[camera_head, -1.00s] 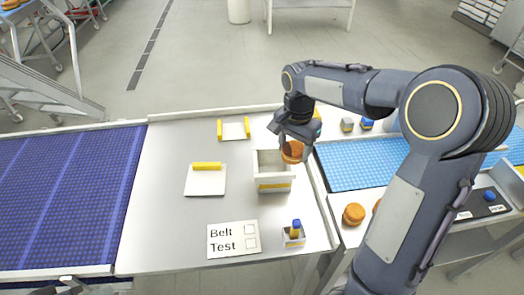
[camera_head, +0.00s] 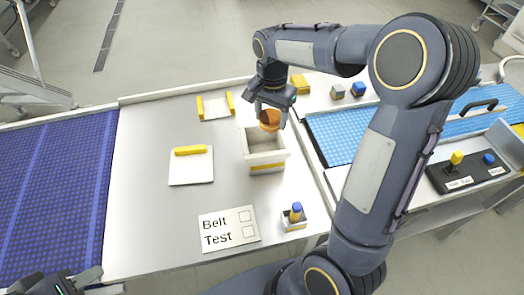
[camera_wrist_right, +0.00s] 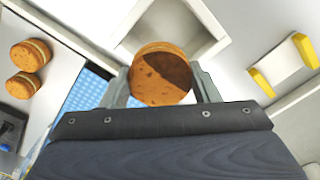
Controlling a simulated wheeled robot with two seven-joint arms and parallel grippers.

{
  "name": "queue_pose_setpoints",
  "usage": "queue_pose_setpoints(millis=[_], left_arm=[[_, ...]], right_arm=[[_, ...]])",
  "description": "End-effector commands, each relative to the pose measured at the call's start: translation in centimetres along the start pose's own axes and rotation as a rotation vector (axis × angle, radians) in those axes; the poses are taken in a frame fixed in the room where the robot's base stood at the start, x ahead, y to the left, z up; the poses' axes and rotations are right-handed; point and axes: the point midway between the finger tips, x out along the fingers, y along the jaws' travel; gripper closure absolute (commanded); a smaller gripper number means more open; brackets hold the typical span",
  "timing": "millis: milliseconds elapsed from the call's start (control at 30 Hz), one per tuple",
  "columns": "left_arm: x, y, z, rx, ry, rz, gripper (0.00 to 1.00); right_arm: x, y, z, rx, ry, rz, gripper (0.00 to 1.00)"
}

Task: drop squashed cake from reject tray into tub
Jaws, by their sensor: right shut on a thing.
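The cake (camera_head: 269,121), a round orange-brown one with a dark patch, is in my right gripper (camera_head: 271,112) above the far part of the tub's opening. The tub (camera_head: 266,158) is white with a yellow band and stands on the steel table. In the right wrist view the cake (camera_wrist_right: 160,76) sits between both fingers, in front of the open tub (camera_wrist_right: 186,42). A white tray with yellow ends (camera_head: 215,106) lies empty behind the tub; I cannot tell whether it is the reject tray. My left gripper (camera_head: 98,282) is partly in view at the bottom left, fingers apart and empty.
A white plate with a yellow bar (camera_head: 190,168), a Belt Test card (camera_head: 229,229) and a small holder (camera_head: 294,220) are on the table. Blue belts lie left (camera_head: 55,190) and right (camera_head: 338,135). Two cakes (camera_wrist_right: 30,55) show in the right wrist view.

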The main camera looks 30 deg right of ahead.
Motion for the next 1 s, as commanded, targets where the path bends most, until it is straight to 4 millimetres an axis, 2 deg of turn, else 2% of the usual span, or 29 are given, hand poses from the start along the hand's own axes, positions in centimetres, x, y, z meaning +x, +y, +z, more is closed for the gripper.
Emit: queue_pose_setpoints(millis=[33,100,433,467,633,867,1000], left_arm=[[0.79,-0.36,0.4,0.0,0.0,0.0,0.64],[1.09,-0.5,0.55,0.0,0.0,0.0,0.64],[1.11,-0.51,0.56,0.0,0.0,0.0,0.64],[1.11,-0.51,0.55,0.0,0.0,0.0,0.64],[1.11,-0.51,0.55,0.0,0.0,0.0,0.64],[1.12,-0.51,0.56,0.0,0.0,0.0,0.64],[1.2,-0.55,0.6,0.0,0.0,0.0,0.64]], right_arm=[[1.05,0.01,0.0,0.0,0.0,0.0,0.54],[1.5,0.0,0.0,0.0,0.0,0.0,0.54],[1.61,-0.03,0.01,-0.001,0.0,-0.001,0.54],[1.61,-0.03,0.01,-0.001,0.0,-0.001,0.41],[1.61,-0.03,0.01,-0.001,0.0,-0.001,0.19],[1.62,-0.02,0.01,-0.001,0.0,-0.001,0.19],[0.8,-0.11,-0.04,-0.001,0.002,-0.004,0.19]])
